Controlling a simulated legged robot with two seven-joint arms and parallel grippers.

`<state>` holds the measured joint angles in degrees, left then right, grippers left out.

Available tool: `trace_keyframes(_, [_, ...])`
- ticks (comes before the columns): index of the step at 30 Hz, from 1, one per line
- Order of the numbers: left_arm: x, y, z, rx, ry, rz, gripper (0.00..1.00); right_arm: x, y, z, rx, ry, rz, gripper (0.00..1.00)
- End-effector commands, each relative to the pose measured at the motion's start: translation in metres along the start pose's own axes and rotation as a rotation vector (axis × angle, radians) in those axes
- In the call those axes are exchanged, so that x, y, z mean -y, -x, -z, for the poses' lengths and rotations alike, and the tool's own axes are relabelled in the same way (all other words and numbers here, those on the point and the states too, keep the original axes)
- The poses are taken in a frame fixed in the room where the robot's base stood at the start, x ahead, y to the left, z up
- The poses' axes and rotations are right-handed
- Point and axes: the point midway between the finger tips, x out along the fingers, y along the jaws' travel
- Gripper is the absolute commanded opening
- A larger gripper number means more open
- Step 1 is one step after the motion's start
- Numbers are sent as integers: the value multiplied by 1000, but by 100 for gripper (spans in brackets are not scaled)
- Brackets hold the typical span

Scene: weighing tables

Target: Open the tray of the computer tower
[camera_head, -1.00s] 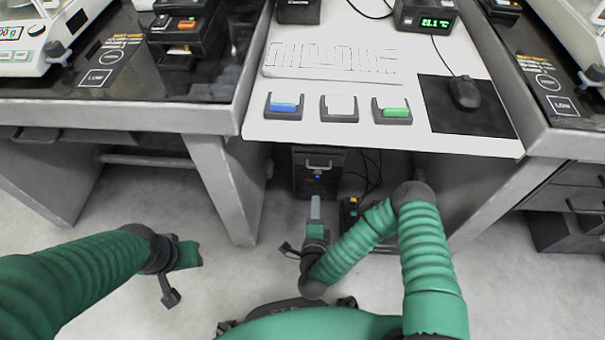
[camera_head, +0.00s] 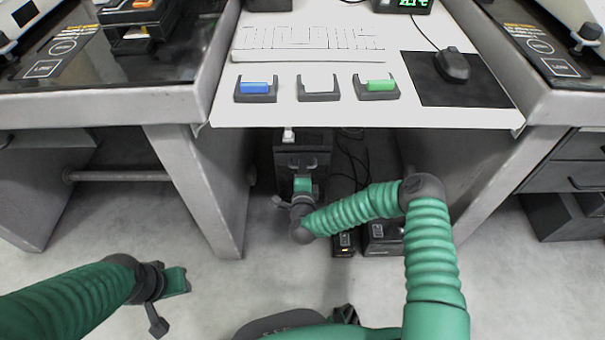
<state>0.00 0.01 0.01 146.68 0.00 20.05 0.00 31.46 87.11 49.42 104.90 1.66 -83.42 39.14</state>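The dark computer tower (camera_head: 303,139) stands on the floor under the white desk. Its front faces me, and my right gripper hides much of its lower part. My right gripper (camera_head: 303,168) is in front of the upper front of the tower, near where its tray handle is. I cannot tell whether it touches the handle, and its fingers are too small and dark to read as open or shut. My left gripper (camera_head: 177,280) is low over the floor at the left, away from the tower. Its fingers are not clear.
The white desk (camera_head: 300,110) overhangs the tower and carries a keyboard (camera_head: 310,40), a mouse (camera_head: 452,66) and coloured blocks in holders. A grey desk leg (camera_head: 205,190) stands left of the tower. Small dark boxes (camera_head: 383,235) and cables are right of it.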

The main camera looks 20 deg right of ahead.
Motion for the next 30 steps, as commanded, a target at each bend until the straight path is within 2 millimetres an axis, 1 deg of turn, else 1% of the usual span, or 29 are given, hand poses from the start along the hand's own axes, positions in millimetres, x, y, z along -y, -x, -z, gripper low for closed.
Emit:
trace_keyframes(4, [0, 1, 0, 0, 0, 0, 36, 1, 0, 0, 0, 0, 0, 32])
trace_keyframes(5, [0, 1, 0, 0, 0, 0, 36, 1, 0, 0, 0, 0, 0, 30])
trace_keyframes(9, [0, 1, 0, 0, 0, 0, 36, 0, 0, 0, 0, 0, -1, 12])
trace_keyframes(12, [0, 1, 0, 0, 0, 0, 36, 0, 1, 0, 0, 0, -1, 0])
trace_keyframes(30, [0, 1, 0, 0, 0, 0, 36, -2, 1, 0, 1, 0, -5, 0])
